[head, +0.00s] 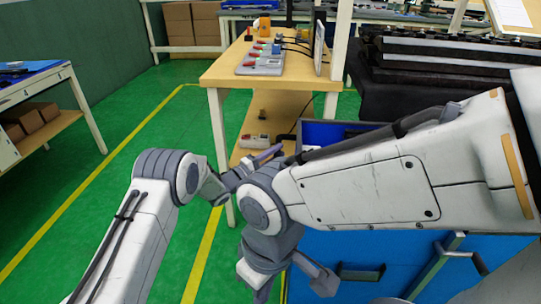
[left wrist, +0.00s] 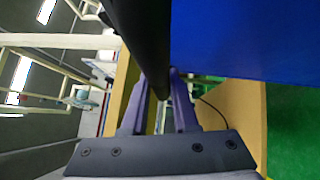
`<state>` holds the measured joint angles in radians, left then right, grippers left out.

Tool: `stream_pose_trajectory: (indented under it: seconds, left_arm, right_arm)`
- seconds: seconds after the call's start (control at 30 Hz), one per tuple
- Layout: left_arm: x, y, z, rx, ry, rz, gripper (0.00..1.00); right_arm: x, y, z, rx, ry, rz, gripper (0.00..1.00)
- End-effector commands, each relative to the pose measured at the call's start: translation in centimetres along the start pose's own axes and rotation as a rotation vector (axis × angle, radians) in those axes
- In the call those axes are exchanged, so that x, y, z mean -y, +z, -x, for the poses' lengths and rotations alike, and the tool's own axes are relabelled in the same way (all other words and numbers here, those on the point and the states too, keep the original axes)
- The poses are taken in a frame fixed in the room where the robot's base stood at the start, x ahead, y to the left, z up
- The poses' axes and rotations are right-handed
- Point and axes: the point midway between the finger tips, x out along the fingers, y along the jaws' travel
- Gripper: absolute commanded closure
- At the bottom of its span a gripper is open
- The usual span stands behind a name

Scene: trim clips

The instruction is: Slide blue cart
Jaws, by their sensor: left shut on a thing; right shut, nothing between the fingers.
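The blue cart (head: 335,246) stands at the lower right in the head view, largely hidden behind my right arm. Its open top shows above that arm. My left gripper (head: 268,156) is at the cart's far left corner. In the left wrist view its fingers (left wrist: 160,98) are shut around a black bar (left wrist: 138,38), which runs beside the cart's blue side (left wrist: 245,38). My right gripper (head: 318,277) is shut and empty, low in front of the cart's blue face. My right arm crosses over the cart.
A wooden workbench (head: 222,72) with small devices and a lower shelf stands just beyond the cart. A dark stacked rack (head: 435,65) is at the back right. Another bench (head: 58,80) is at the left. Green floor with yellow lines is clear between the benches.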

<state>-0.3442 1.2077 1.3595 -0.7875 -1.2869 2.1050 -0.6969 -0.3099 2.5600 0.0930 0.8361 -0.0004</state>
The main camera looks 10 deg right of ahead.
Motion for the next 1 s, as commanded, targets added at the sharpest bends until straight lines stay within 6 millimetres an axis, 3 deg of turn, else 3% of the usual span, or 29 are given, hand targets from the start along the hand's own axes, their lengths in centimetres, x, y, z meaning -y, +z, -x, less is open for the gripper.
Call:
stream_pose_trajectory:
  seconds: [0.43,0.47,0.5,0.53,0.87,1.0]
  left_arm:
    - [-0.4,-0.4,-0.2,-0.007,0.005,-0.003,1.00]
    - [-0.4,-0.4,-0.2,-0.007,0.005,-0.003,0.62]
    - [-0.4,-0.4,-0.2,-0.006,0.004,-0.003,0.47]
    - [-0.4,-0.4,-0.2,-0.006,0.004,-0.003,0.43]
    - [-0.2,-0.2,0.0,0.000,0.002,-0.001,0.43]
    - [-0.3,-0.2,1.5,-0.002,0.000,0.000,0.43]
  right_arm:
    - [0.0,0.0,0.0,0.000,0.000,0.000,1.00]
    - [0.0,0.0,0.0,0.000,0.000,0.000,1.00]
    - [0.0,0.0,0.0,0.000,0.000,0.000,1.00]
    - [0.0,0.0,0.0,0.000,0.000,0.000,1.00]
    - [0.0,0.0,0.0,0.000,0.000,0.000,1.00]
    - [0.0,0.0,0.4,0.000,0.000,0.000,1.00]
